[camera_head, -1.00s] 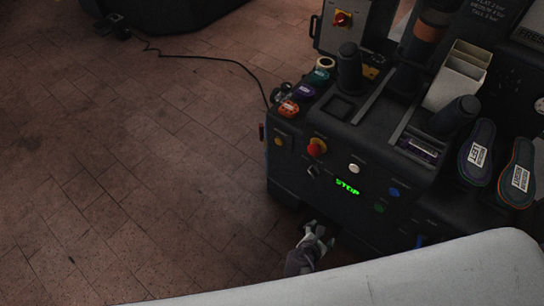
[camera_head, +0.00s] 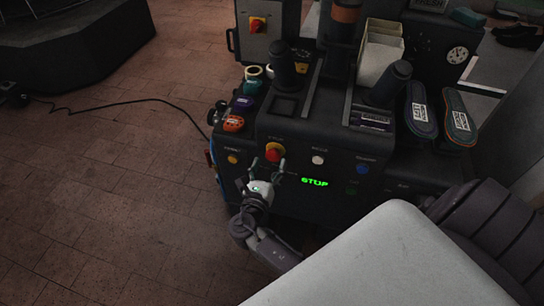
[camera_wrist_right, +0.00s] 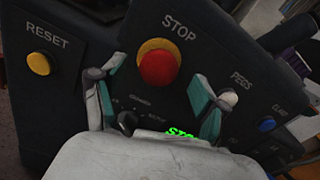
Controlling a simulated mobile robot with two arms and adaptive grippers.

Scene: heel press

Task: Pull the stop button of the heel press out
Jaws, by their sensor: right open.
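The heel press (camera_head: 300,130) is a dark machine with a sloped control panel. Its stop button (camera_head: 274,152) is a red mushroom head on a yellow collar at the panel's upper left. It also shows in the right wrist view (camera_wrist_right: 158,68), under the word STOP. My right gripper (camera_head: 268,170) is open just in front of and below the button. In the right wrist view its teal-padded fingers (camera_wrist_right: 155,90) stand apart, left and right of the button's lower part, with nothing seen between them touching it. A green display (camera_head: 315,182) reads STOP. My left gripper is not in view.
A yellow reset button (camera_head: 233,159) is left of the stop button, and a white button (camera_head: 318,160) and a blue button (camera_head: 362,169) are right of it. Tape rolls (camera_head: 233,123) lie on the left ledge. Insoles (camera_head: 420,112) lie at right.

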